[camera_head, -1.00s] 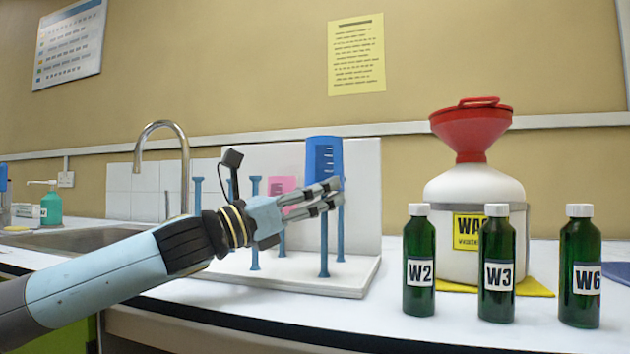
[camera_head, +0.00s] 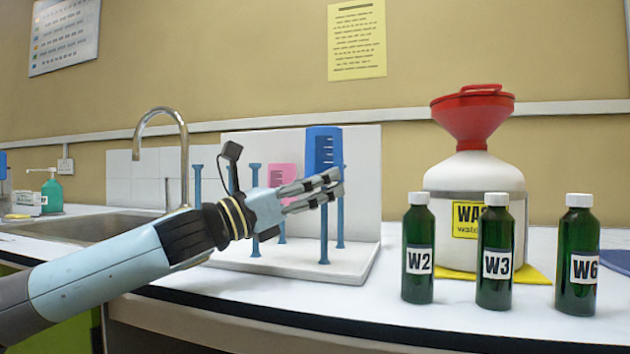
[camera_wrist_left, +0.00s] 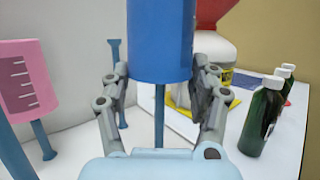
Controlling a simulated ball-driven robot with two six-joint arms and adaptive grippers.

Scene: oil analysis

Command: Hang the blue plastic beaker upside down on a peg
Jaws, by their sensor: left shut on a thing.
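The blue plastic beaker (camera_head: 322,146) is upside down, closed end up, at the front right of the peg rack (camera_head: 345,268). My left gripper (camera_head: 335,184) is shut on its lower part. In the left wrist view the beaker (camera_wrist_left: 160,40) sits between the two fingers (camera_wrist_left: 160,88). A blue peg (camera_wrist_left: 159,115) rises below its mouth and appears to run up into it. The peg's top is hidden, so I cannot tell whether the beaker rests on it. A pink beaker (camera_wrist_left: 28,80) hangs upside down on another peg. My right gripper is not in view.
Several bare blue pegs, such as the far left one (camera_head: 197,185), stand on the rack. Green bottles W2 (camera_head: 418,250), W3 (camera_head: 495,265) and W6 (camera_head: 577,255) stand right of it, before the white waste container (camera_head: 474,190) with a red funnel (camera_head: 472,118). The sink (camera_head: 85,228) is left.

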